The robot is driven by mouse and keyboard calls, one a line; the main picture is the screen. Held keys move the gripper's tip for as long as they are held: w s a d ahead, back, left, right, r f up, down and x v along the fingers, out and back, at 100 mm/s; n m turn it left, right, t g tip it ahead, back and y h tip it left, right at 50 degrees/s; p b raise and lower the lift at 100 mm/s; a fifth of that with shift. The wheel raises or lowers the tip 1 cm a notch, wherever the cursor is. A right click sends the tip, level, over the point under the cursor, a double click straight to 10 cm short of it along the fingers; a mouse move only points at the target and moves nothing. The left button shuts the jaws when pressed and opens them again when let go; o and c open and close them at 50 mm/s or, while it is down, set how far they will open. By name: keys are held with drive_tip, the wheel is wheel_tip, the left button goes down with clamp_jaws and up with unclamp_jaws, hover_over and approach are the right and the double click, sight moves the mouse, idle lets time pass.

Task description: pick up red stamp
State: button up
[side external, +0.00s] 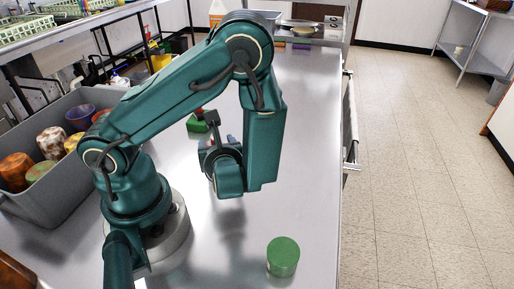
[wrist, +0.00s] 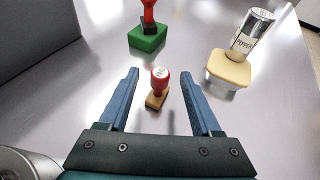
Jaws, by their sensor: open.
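A stamp with a round red handle and a wooden base (wrist: 158,88) stands upright on the steel counter in the wrist view. It shows between the two blue fingers of my gripper (wrist: 161,76), which are open and apart from it on both sides. I cannot tell how far the fingertips are above the counter. A second red item with a dark base (wrist: 149,14) stands on a green block (wrist: 147,39) farther off. In the side external view my arm hides the stamp and most of the gripper.
A grey bin (side external: 40,205) with several cups stands left of my arm. A green cylinder (side external: 283,257) stands near the counter's front. The counter around the stamp is clear.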

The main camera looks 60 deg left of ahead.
drive_tip(key=shift+x, duration=1.1)
clamp_jaws()
drive_tip(key=shift+r, duration=0.15)
